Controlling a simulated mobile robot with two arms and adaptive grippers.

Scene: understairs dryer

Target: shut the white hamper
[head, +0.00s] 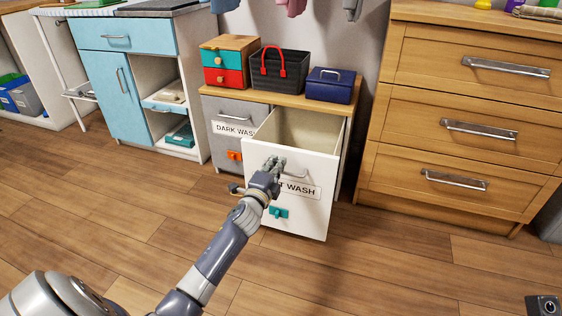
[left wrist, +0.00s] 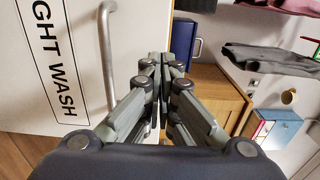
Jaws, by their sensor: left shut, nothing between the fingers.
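The white hamper (head: 312,214) stands pulled out of the low wooden-topped unit, with its open top showing an inside that looks empty. Its front carries a metal bar handle, a label partly hidden by my gripper in the head view, and a teal latch (head: 278,212). In the left wrist view the white front (left wrist: 40,50) shows "GHT WASH" and the bar handle (left wrist: 108,60). My left gripper (head: 274,163) is shut and empty, at the upper left of the hamper front near the handle. I cannot tell whether it touches. My right gripper is not in view.
The grey dark-wash hamper (head: 228,112) with an orange latch is to the left. A drawer box (head: 228,60), black basket (head: 280,75) and blue box (head: 330,86) stand on the unit top. A wooden dresser (head: 460,110) stands right. The floor in front is clear.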

